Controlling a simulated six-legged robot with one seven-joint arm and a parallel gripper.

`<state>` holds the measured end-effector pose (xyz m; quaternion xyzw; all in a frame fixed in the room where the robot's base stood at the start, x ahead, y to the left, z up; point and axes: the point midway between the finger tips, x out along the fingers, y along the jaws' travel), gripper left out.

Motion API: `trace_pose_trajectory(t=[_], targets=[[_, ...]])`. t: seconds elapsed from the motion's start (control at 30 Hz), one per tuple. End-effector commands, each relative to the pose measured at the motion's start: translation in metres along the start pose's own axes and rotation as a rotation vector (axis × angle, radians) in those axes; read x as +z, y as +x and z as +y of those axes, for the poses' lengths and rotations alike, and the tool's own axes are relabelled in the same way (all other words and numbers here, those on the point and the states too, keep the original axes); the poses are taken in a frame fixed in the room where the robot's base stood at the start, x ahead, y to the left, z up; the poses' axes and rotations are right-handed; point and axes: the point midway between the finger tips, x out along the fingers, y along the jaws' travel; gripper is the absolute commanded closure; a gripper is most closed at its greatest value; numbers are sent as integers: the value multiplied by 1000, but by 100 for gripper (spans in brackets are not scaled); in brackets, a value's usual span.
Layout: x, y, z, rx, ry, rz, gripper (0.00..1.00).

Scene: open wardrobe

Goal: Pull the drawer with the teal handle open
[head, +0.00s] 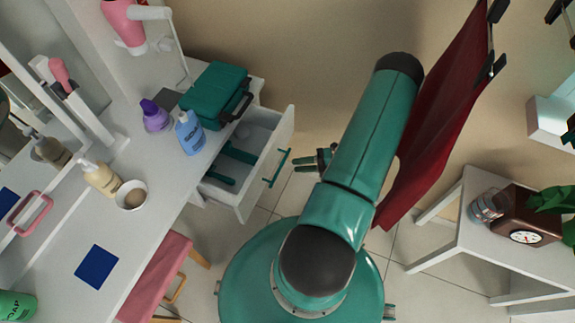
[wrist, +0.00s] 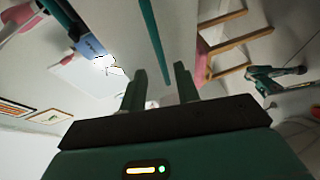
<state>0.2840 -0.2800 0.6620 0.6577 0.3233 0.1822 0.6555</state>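The white drawer (head: 284,135) under the dressing table stands pulled out in the head view, its inside visible. Its teal handle (head: 276,168) is a bar on the drawer front. In the wrist view the handle (wrist: 152,38) runs as a teal bar down toward the gap between my fingers. My gripper (head: 303,160) is to the right of the handle in the head view, with its fingers toward the drawer front. In the wrist view my gripper (wrist: 159,72) has its two fingers apart with nothing held. The handle appears beyond the fingertips; I cannot tell the exact distance.
Teal items (head: 220,170) lie in the drawer. A teal case (head: 214,92), a blue bottle (head: 189,132) and a purple bottle (head: 155,115) stand on the tabletop. A pink stool (head: 157,275) is below. A red cloth (head: 437,115) hangs right of my arm, near a white side table (head: 470,200).

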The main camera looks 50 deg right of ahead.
Motion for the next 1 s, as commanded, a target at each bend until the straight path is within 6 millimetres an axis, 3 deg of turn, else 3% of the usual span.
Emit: trace_pose_trajectory(t=[0.17, 0.6, 0.93, 1.0], targets=[[1, 13, -1, 1, 4, 3, 68], [1, 76, 0, 1, 3, 2, 68], [2, 79, -1, 0, 3, 1, 68], [2, 78, -1, 0, 3, 1, 80]])
